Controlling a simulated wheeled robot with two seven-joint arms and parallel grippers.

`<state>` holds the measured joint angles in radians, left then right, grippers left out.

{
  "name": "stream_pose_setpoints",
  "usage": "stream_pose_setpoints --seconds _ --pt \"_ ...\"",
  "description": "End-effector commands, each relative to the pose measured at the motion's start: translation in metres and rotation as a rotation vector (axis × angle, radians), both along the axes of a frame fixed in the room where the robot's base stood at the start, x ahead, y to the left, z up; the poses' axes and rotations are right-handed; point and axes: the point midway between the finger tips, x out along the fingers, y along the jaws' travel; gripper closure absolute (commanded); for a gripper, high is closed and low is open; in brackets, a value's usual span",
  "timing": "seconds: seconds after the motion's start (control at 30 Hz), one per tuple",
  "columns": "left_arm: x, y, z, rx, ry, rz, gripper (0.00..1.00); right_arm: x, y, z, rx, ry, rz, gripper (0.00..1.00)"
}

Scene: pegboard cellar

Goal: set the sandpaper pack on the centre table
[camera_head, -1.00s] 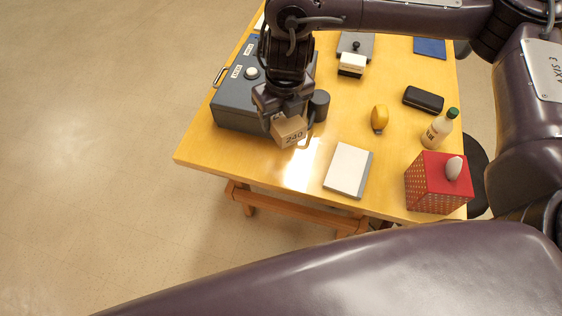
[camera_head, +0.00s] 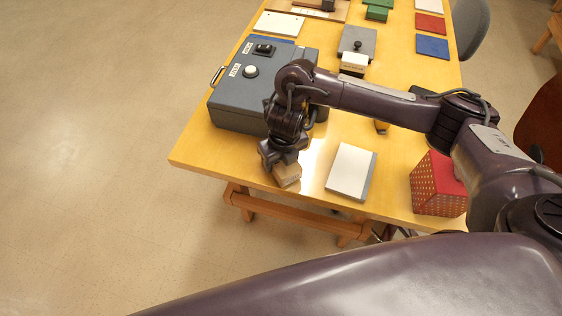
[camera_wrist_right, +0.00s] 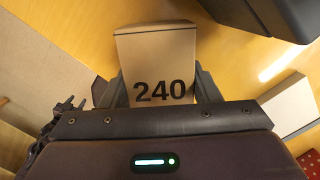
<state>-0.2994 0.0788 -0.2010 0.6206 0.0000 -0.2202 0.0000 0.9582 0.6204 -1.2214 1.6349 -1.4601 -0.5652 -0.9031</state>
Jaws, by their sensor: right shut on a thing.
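The sandpaper pack (camera_head: 288,176) is a small tan-brown block. In the right wrist view the pack (camera_wrist_right: 155,52) shows "240" on its face. My right gripper (camera_head: 281,163) is shut on it, with a finger on each side in the wrist view. The pack is low over the front-left part of the yellow wooden table (camera_head: 205,155); I cannot tell whether it touches the top. My left gripper is not in view.
A grey switch box (camera_head: 233,108) stands behind the pack. A white-and-grey pad (camera_head: 350,171) lies to its right, then a red dotted box (camera_head: 437,187). The front-left corner is bare.

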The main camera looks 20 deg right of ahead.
Motion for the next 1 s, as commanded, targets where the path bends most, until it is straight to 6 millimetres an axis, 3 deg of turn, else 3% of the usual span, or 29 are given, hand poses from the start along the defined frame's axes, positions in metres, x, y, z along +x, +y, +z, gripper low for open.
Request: stream_pose_setpoints --seconds 0.47,0.5,0.63,1.0 --pt "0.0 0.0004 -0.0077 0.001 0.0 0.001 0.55 0.0005 0.0001 -0.0115 0.0 -0.002 0.0 0.7" --pt "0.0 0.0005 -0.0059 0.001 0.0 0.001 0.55 0.0004 0.0 -0.0098 0.0 -0.001 0.0 0.39" --pt "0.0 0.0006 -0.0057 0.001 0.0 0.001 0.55 0.0004 0.0 -0.0097 0.0 -0.001 0.0 0.22" --pt "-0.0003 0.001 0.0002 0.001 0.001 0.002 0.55 0.0006 -0.0001 -0.0029 0.0 -0.002 0.0 0.22"
